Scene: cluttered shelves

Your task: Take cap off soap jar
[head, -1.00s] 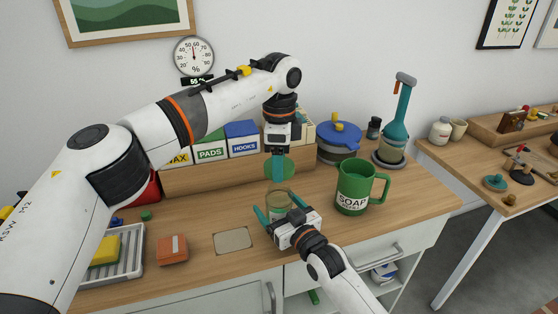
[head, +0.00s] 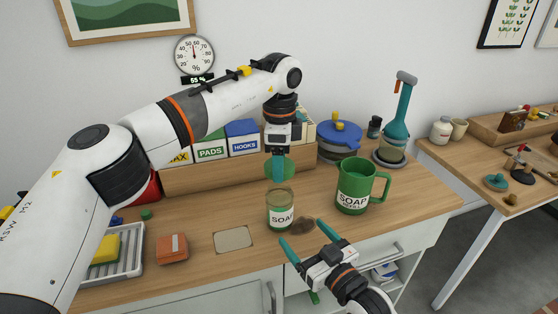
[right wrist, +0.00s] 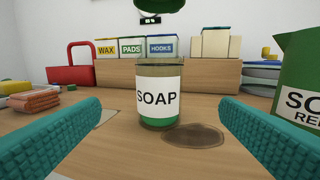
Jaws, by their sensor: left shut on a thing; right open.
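The soap jar (head: 281,208) is clear with a white SOAP label and stands upright on the wooden counter. It also shows in the middle of the right wrist view (right wrist: 160,96). My left gripper (head: 278,168) points down and is shut on the green cap (head: 289,169), held above the jar and apart from it in the head view. The cap's edge shows over the jar in the right wrist view (right wrist: 156,46). My right gripper (head: 309,242) is open and empty in front of the jar, its teal fingers apart from it.
A green SOAP refill jug (head: 354,187) stands right of the jar. A dark brown patch (head: 303,226) lies on the counter by the jar. Boxes (head: 210,148) stand behind. A beige mat (head: 233,238), an orange block (head: 172,249) and a dish rack (head: 129,262) are left.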

